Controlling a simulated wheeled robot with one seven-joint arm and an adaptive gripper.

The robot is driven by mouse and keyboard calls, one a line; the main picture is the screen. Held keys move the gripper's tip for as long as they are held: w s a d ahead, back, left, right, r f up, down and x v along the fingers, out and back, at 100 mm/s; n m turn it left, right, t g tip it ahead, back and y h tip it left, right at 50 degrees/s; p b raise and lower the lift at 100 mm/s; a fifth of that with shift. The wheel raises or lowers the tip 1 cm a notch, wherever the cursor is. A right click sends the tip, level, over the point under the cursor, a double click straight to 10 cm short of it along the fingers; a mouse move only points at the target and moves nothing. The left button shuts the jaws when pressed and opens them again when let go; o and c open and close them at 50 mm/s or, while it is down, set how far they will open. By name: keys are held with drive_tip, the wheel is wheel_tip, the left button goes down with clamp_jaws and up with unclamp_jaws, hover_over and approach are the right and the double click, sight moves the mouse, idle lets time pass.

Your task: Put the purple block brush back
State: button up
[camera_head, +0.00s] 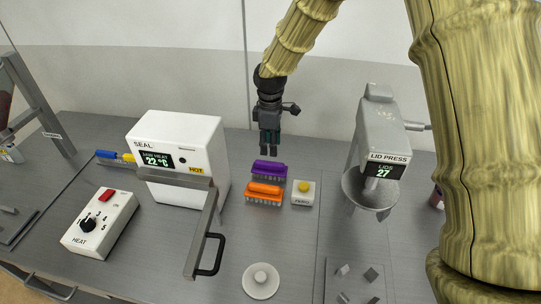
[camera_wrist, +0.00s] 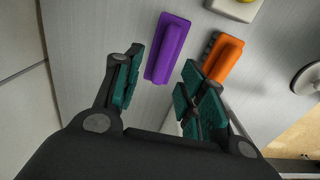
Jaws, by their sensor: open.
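The purple block brush (camera_head: 268,168) lies on the grey worktop, directly behind an orange block brush (camera_head: 264,189). In the wrist view the purple brush (camera_wrist: 168,48) lies lengthwise ahead of the fingertips, in line with the gap between them. The orange brush (camera_wrist: 223,62) is to its right there. My gripper (camera_head: 269,152) points down just behind the purple brush in the head view. In the wrist view my gripper (camera_wrist: 160,80) has its two teal-padded fingers spread apart with nothing between them.
A small box with a yellow button (camera_head: 303,192) stands right of the brushes. The SEAL box (camera_head: 180,155) with a raised bar and black handle is to the left. The lid press (camera_head: 378,150) is to the right. A round lid (camera_head: 261,281) lies in front.

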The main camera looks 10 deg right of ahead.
drive_tip(key=shift+r+b, duration=0.5)
drive_tip(key=shift+r, duration=1.75)
drive_tip(key=shift+s+f, duration=0.1)
idle(0.5)
